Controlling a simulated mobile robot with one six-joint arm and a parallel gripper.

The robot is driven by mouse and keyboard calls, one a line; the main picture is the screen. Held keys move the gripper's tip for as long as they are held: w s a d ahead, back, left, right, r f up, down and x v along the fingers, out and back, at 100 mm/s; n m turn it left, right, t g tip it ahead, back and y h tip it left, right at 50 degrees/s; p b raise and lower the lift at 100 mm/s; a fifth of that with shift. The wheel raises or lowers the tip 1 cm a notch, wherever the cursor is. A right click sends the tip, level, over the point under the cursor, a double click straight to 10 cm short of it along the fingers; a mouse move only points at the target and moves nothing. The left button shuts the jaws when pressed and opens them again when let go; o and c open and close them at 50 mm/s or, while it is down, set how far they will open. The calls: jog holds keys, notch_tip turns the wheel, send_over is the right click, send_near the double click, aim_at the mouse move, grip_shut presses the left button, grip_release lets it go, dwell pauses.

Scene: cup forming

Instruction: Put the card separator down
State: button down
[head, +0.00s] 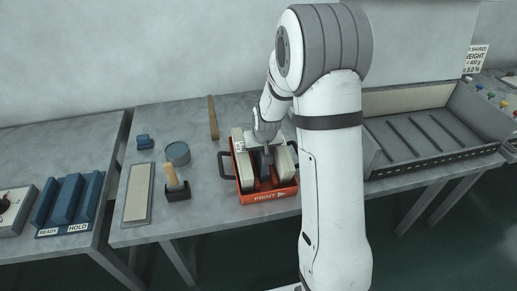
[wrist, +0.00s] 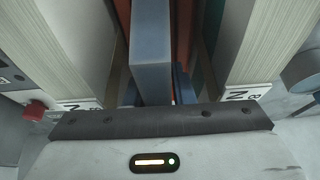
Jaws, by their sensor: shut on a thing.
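The card separator, a blue-grey upright slab (head: 264,167), stands between two cream card stacks in the orange tray marked PRINT (head: 270,196). Its top edge and face fill the middle of the wrist view (wrist: 151,45). My gripper (head: 264,152) reaches down from above and is shut on the separator. The left stack (head: 242,160) and right stack (head: 284,166) flank it, with narrow gaps in the wrist view. Whether the separator's lower edge touches the tray floor is hidden. My fingertips are hard to make out.
Left of the tray are a wooden-handled tool in a dark holder (head: 177,185), a round grey tin (head: 177,153), a framed pale strip (head: 138,194) and a small blue block (head: 145,141). A large grey bin (head: 425,130) stands right.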

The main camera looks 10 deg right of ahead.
jog(key=shift+s, duration=0.1)
jog(key=shift+f, duration=0.2)
jog(key=c, duration=1.2)
grip_release()
jog(key=shift+c, duration=0.2)
jog(key=shift+r, duration=0.15)
jog(key=v, duration=1.2)
jog(key=shift+b, duration=0.35)
jog(key=s+r, duration=0.3)
jog(key=s, duration=0.9)
jog(key=s+r+g, duration=0.1)
jog(key=s+r, duration=0.2)
jog(key=s, duration=0.9)
jog(key=shift+a+r+g, duration=0.15)
jog(key=shift+r+g, duration=0.05)
jog(key=shift+g, duration=0.1)
